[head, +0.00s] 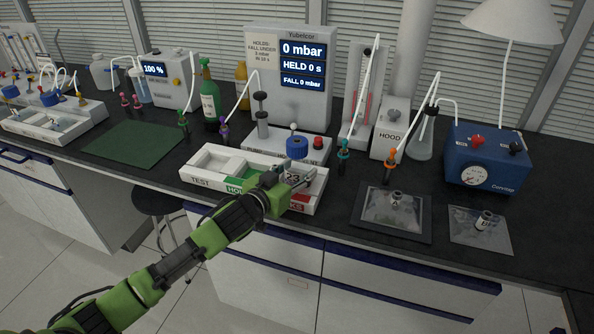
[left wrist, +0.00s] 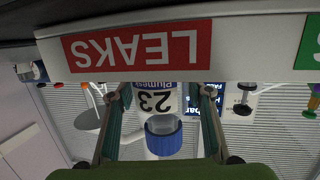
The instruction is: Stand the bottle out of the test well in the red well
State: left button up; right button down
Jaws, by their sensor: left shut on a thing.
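The bottle (left wrist: 156,103) has a white label reading 23 and a blue cap, which shows in the head view (head: 297,148). My left gripper (head: 296,180) is shut on it, with one finger on each side in the left wrist view (left wrist: 160,105). The bottle looks upright at the right end of the white tray (head: 215,185), by the red LEAKS well. The tray's front wall with the red LEAKS sign (left wrist: 137,46) hides the bottle's base, so I cannot tell if it touches the floor. The TEST well (head: 207,165) at the left looks empty. My right gripper is out of view.
A white Yubelcor machine (head: 290,75) reading 0 mbar stands behind the tray. A green bottle (head: 209,95) stands at its left. A green mat (head: 135,143) lies bare further left. A dark tray (head: 392,220) and a blue pump (head: 487,160) are at the right.

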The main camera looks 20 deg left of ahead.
pick_arm(q)
jog(key=o, duration=1.3)
jog(key=shift+s+r, duration=0.1)
jog(key=shift+r, duration=0.05)
jog(key=v, duration=1.2)
jog(key=shift+b, duration=0.35)
